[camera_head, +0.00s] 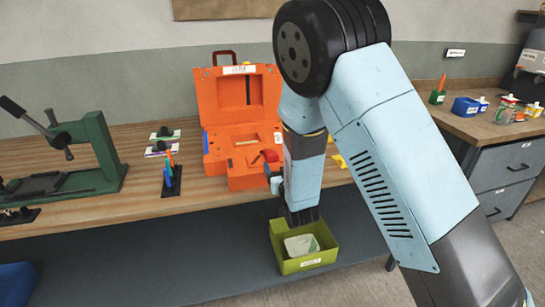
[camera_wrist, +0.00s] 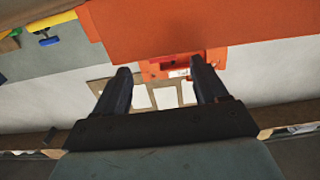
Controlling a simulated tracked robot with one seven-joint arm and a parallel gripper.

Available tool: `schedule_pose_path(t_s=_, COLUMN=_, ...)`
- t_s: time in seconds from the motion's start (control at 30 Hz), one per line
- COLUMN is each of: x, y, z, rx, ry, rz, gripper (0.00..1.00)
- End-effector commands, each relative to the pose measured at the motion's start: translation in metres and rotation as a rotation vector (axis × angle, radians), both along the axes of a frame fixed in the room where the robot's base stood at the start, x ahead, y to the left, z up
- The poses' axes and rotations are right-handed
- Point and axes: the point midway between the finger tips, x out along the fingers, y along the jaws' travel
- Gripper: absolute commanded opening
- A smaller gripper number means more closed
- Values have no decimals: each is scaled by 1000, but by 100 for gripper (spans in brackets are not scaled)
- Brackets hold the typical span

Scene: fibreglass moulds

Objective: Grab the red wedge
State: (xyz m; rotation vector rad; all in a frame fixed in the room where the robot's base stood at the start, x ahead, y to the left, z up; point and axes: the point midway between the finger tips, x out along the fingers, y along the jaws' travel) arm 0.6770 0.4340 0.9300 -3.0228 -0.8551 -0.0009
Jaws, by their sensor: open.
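A small red piece (camera_head: 270,155), which looks like the red wedge, lies in the lower half of the open orange case (camera_head: 245,182) on the bench. It is just left of my arm, and its shape is hard to make out. My gripper (camera_head: 302,216) is low in front of the bench, near the olive bin, apart from the red piece. In the wrist view my gripper (camera_wrist: 162,75) has its two dark fingers spread, with nothing held between them. Orange surfaces of the case (camera_wrist: 150,30) fill the upper middle there; I cannot pick out the wedge.
The olive bin (camera_head: 310,264) holds a pale block (camera_head: 300,244). A green press (camera_head: 98,150) stands at the left of the wooden bench (camera_head: 130,205), with a pen holder (camera_head: 172,182) beside the case.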

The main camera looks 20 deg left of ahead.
Motion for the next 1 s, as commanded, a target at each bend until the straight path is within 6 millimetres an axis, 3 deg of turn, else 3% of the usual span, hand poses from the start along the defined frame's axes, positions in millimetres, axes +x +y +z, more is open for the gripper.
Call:
schedule_pose_path(t_s=0.5, x=43, y=28, z=4, rx=0, ry=0, rz=-1, gripper=72)
schedule_pose_path(t_s=0.8, x=46, y=29, z=3, rx=-1, ry=2, rz=-1, gripper=72)
schedule_pose_path(t_s=1.0, x=46, y=29, z=4, rx=-1, ry=1, rz=-2, gripper=53)
